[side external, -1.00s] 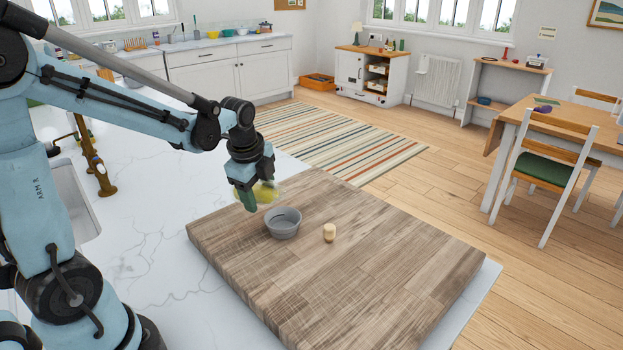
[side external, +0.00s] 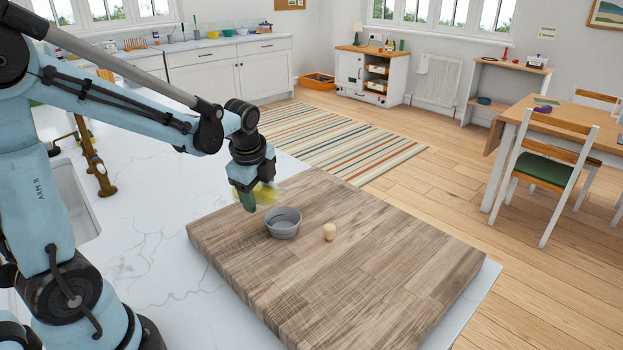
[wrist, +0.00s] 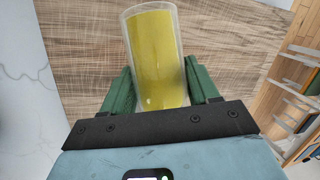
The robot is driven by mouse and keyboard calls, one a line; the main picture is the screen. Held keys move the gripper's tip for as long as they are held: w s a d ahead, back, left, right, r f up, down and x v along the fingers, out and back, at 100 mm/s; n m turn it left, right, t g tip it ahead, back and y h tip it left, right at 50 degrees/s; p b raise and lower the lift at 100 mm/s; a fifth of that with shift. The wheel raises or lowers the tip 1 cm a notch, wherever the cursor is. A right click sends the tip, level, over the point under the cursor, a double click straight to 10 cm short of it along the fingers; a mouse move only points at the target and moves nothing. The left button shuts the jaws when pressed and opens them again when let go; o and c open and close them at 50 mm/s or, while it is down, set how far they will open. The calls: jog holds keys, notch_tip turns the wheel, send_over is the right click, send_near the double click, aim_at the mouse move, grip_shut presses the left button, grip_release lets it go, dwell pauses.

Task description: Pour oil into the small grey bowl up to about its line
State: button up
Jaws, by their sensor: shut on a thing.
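The small grey bowl (side external: 283,224) stands upright on the wooden board, and its inside shows only in part. My gripper (side external: 257,198) is just behind and left of the bowl, above the board. Its green fingers are shut on a clear container of yellow oil (wrist: 157,60), which also shows in the side view (side external: 266,193). In the wrist view the container lies between both fingers (wrist: 160,92). The container looks tilted in the side view. I cannot make out any oil stream or the bowl's line. The bowl is not visible in the wrist view.
A small pale cork-like cylinder (side external: 330,232) stands right of the bowl on the wooden board (side external: 380,270). The board's front and right are clear. A brass tap (side external: 95,165) and sink (side external: 75,205) are at the left of the white counter (side external: 150,235).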

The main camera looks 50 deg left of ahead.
jog(key=shift+a+f+y, duration=0.1)
jog(key=shift+y, duration=0.4)
dwell(1.1)
jog(key=shift+r+y+p, duration=0.3)
jog(key=shift+y+p, duration=0.2)
jog(key=shift+p, duration=0.15)
dwell(1.4)
jog(key=shift+a+f+h, duration=0.1)
jog(key=shift+f+h, duration=0.05)
jog(key=shift+h, duration=0.75)
jog(key=shift+d+r+h, duration=0.25)
jog(key=shift+d+h, duration=0.1)
jog(key=shift+h, duration=0.55)
jog(key=shift+r, duration=0.1)
